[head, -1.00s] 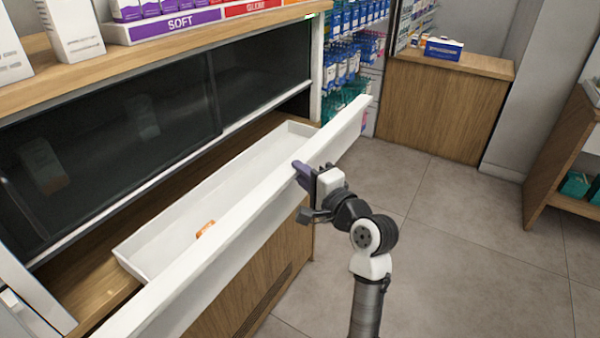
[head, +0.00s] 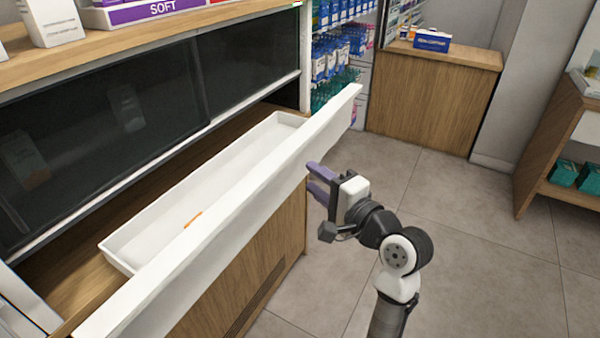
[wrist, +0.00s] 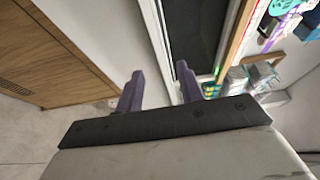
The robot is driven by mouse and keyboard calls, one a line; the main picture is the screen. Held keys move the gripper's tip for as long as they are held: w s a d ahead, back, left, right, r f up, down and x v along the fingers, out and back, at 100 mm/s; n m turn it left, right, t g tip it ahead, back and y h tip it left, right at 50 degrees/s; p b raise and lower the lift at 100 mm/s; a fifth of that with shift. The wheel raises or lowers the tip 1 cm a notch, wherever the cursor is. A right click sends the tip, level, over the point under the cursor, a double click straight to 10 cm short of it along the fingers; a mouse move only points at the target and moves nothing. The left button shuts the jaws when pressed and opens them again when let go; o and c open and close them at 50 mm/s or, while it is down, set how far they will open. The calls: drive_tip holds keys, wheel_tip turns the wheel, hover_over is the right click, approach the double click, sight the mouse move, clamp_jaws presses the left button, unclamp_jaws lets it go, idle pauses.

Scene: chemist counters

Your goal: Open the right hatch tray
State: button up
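The white hatch tray (head: 215,172) stands pulled out from the counter, with its long inside exposed. Its tall white front panel (head: 240,208) runs diagonally across the head view and also shows as a pale band in the wrist view (wrist: 100,35). A small orange item (head: 192,219) lies in the tray, partly hidden by the panel. My gripper (head: 313,177) is just outside the panel, near its right part, with purple fingers spread and nothing held. The wrist view shows both fingers (wrist: 160,78) apart, pointing toward the panel.
Dark sliding glass (head: 100,120) stands behind the tray, under a wooden counter top (head: 120,58) with boxes. A wooden cabinet (head: 430,105) is at the back and a shelf (head: 550,160) at the right. The tiled floor (head: 450,240) between them is clear.

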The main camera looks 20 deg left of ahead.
drive_tip(key=v, duration=0.5)
drive_tip(key=shift+s+d+b, duration=0.2)
drive_tip(key=shift+d+b, duration=0.15)
drive_tip(key=shift+b, duration=0.05)
